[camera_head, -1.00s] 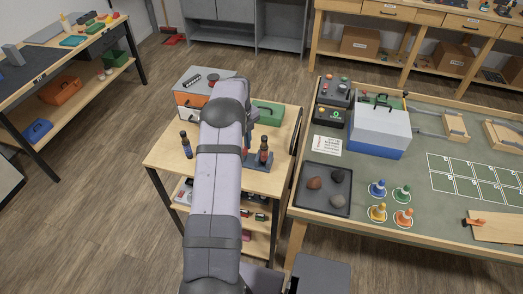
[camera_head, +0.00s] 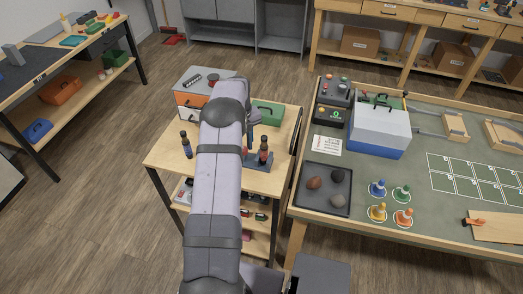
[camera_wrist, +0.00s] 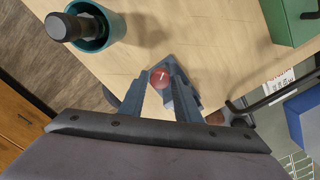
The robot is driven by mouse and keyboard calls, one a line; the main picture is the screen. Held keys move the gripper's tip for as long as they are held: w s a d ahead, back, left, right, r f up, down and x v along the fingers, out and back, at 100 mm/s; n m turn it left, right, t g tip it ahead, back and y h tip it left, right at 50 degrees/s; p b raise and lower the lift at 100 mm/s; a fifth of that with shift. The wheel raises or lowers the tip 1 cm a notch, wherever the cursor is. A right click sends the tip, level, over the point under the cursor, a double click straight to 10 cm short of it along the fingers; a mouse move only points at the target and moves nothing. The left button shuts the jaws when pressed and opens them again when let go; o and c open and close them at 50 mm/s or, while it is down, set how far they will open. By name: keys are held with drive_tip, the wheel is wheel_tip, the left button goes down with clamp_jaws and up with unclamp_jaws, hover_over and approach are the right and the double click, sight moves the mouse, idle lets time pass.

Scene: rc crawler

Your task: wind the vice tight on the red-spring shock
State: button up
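The red-spring shock (camera_head: 263,151) stands upright in the blue-grey vice (camera_head: 258,165) at the small table's right side. In the head view my arm hides part of the vice and most of the gripper.
A teal cup with a dark object (camera_wrist: 103,35) and a green box (camera_wrist: 287,22) stand close by. A drawer unit (camera_head: 188,93) is behind. The large bench (camera_head: 300,207) adjoins on the right.

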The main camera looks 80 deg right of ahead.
drive_tip(key=shift+o, duration=1.3)
drive_tip(key=shift+r, duration=0.1)
drive_tip(key=shift+r+p, duration=2)
drive_tip(key=shift+r, duration=0.95)
